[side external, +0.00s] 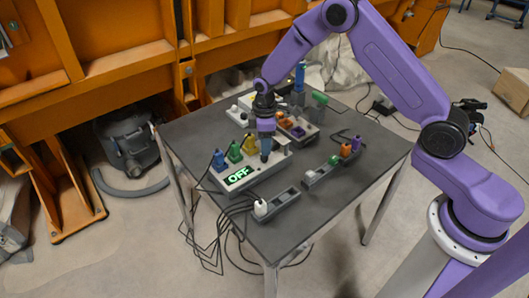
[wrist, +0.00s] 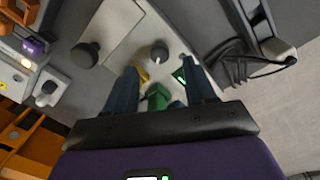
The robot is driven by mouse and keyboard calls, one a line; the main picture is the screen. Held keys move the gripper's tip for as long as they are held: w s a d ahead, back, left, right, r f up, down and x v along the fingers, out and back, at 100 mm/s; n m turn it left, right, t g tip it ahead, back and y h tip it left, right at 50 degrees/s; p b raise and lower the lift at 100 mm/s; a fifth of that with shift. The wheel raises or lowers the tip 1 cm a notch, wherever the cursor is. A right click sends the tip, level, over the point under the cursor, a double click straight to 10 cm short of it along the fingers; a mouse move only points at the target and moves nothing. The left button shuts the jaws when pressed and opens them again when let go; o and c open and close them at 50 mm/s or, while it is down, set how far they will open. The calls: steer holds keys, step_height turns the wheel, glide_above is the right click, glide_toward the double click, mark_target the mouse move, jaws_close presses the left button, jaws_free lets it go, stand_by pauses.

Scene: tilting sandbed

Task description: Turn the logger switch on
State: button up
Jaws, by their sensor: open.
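The logger (side external: 262,178) is a light grey box on the dark table, with a green lit display (side external: 240,175) reading OFF. Blue (side external: 218,160), green (side external: 235,153) and yellow (side external: 249,146) plugs stand along its back. In the wrist view, a dark round knob (wrist: 158,52) with a pale mark sits on the logger's top, and a larger black knob (wrist: 85,55) stands farther left. I cannot tell for sure which is the switch. My gripper (wrist: 159,72) is open and empty, pointing down over the logger; its fingers also show in the side view (side external: 265,152). They partly hide the plugs.
A grey socket strip (side external: 280,204) with a white plug (side external: 260,208) lies at the table's front. Another strip (side external: 320,175) holds green, orange and purple plugs at the right. Behind stand a module with coloured parts and a blue tool (side external: 300,76). Cables hang off the left edge.

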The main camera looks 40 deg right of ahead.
mark_target(264, 158)
steer(key=shift+w+f, duration=0.1)
steer(key=shift+f, duration=2.55)
jaws_close()
steer(key=shift+m, duration=0.3)
steer(key=m, duration=0.5)
steer(key=shift+m, duration=0.3)
steer(key=m, duration=0.5)
steer(key=shift+m+g, duration=0.3)
